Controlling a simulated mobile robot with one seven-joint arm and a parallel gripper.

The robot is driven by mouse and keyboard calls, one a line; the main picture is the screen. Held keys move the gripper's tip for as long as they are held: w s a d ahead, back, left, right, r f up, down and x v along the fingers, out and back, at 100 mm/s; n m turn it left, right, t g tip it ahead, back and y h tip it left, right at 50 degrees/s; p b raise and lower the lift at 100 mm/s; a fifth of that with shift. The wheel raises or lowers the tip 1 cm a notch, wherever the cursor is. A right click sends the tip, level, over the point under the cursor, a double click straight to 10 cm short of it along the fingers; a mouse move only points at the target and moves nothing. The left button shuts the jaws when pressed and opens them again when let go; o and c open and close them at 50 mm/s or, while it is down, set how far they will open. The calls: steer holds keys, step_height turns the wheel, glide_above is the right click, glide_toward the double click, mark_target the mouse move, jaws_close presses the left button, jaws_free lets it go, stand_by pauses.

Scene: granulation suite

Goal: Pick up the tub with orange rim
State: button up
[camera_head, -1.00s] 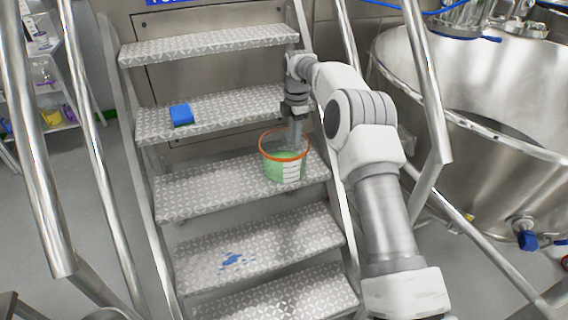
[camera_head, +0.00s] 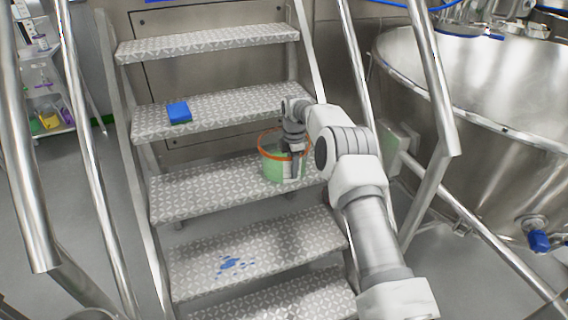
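The tub with orange rim (camera_head: 270,168) stands upright on a middle tread of the metal stairs. It has a see-through wall with green showing, and a pale label on its right part. My gripper (camera_head: 295,168) points down at the tub's right side, with its fingers overlapping the rim and the label. The fingers are small and partly merged with the tub. I cannot tell whether they touch or grip the wall.
A blue block (camera_head: 179,112) lies on the tread above, to the left. Blue spots (camera_head: 232,264) mark the tread below. Metal handrails (camera_head: 436,90) flank the stairs, and a large steel vessel (camera_head: 480,150) stands at right. The tub's tread is clear to its left.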

step_height(320, 180, down, 3)
steer(key=shift+w+a+r, duration=0.1)
steer(key=shift+c, duration=0.3)
jaws_close()
steer(key=shift+r, duration=0.15)
stand_by(0.9)
